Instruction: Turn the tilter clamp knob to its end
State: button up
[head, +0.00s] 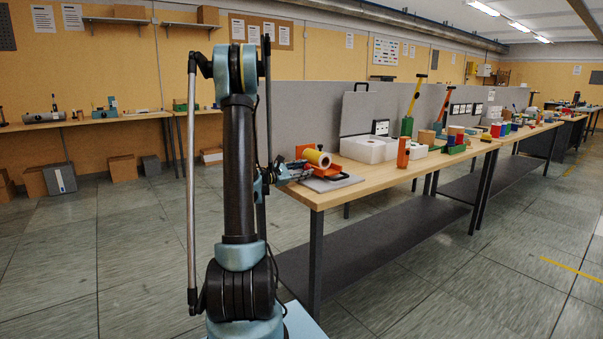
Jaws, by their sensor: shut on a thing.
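The tilter (338,182) is a flat grey plate with orange parts and a yellow roll-like cylinder (317,157), at the near left end of the wooden workbench. My gripper (302,174) is at the tilter's left side, at the bench edge, partly hidden behind my arm's dark column. It is shut on the tilter clamp knob, which is very small here and mostly covered by the fingers. How far the knob is turned cannot be seen.
The workbench (390,180) also holds white boxes (370,149), an orange block (403,152) and green and red devices (455,140) farther right. A grey divider (300,113) stands behind. Cardboard boxes (122,169) lie by the left wall.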

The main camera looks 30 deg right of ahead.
jog(key=o, duration=1.1)
